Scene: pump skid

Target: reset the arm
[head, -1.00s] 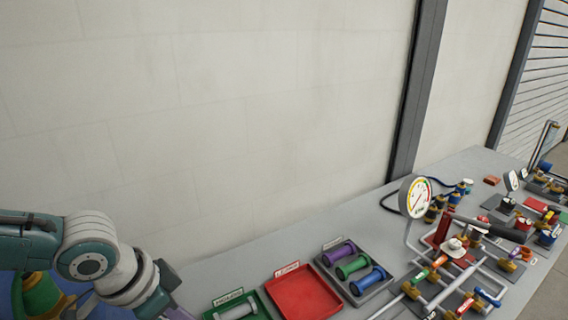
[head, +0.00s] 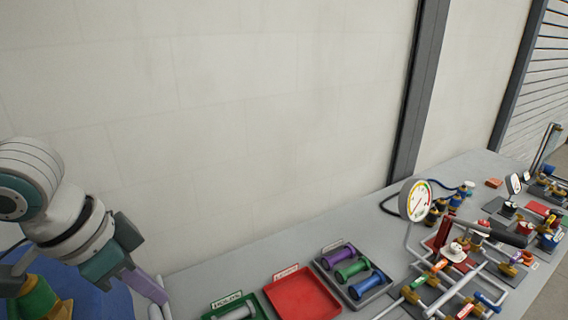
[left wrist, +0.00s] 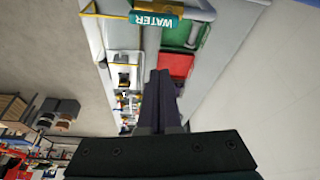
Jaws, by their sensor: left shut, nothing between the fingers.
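My left arm comes in at the lower left of the head view, and its gripper (head: 156,292) hangs in front of the left part of the grey bench. Its fingers are together with nothing between them. In the left wrist view the dark fingers of the left gripper (left wrist: 159,100) point away from the camera, above the bench with its trays. My right gripper shows in neither view.
On the grey bench (head: 240,258) stand a green tray (head: 215,312), a red tray (head: 300,295) and a grey tray with purple, green and blue spools (head: 352,270). A round gauge (head: 416,200) and pipework with coloured valves fill the right side. A wall stands behind.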

